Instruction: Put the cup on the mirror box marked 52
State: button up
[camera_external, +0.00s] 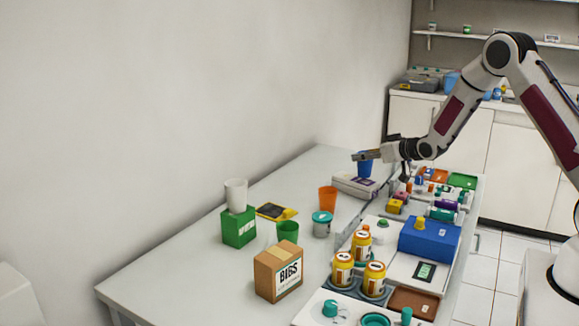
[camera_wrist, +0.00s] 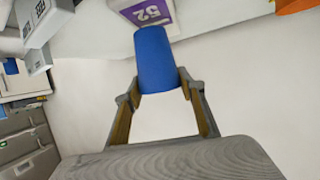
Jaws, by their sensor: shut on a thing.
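My gripper (camera_external: 368,155) reaches over the far end of the table and is shut on a blue cup (camera_external: 365,168). In the wrist view the cup (camera_wrist: 156,58) sits between the two fingertips (camera_wrist: 160,92). The mirror box (camera_external: 354,186), white and purple, lies flat on the table just under the cup. In the wrist view its purple label with 52 (camera_wrist: 150,12) shows beyond the cup's far end. I cannot tell whether the cup touches the box. Part of the box is hidden by the cup.
An orange cup (camera_external: 328,199) and a teal-lidded jar (camera_external: 322,224) stand nearer. Trays with small parts and a blue box (camera_external: 429,239) line the right side. A green box (camera_external: 239,228) with a white cup (camera_external: 236,194) stands left. The table's far left is clear.

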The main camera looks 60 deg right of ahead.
jog(key=shift+f, duration=0.7)
jog(key=shift+f, duration=0.15)
jog(key=o, duration=0.8)
jog(key=shift+r, duration=0.2)
jog(key=shift+v, duration=6)
jog(key=shift+r, duration=0.1)
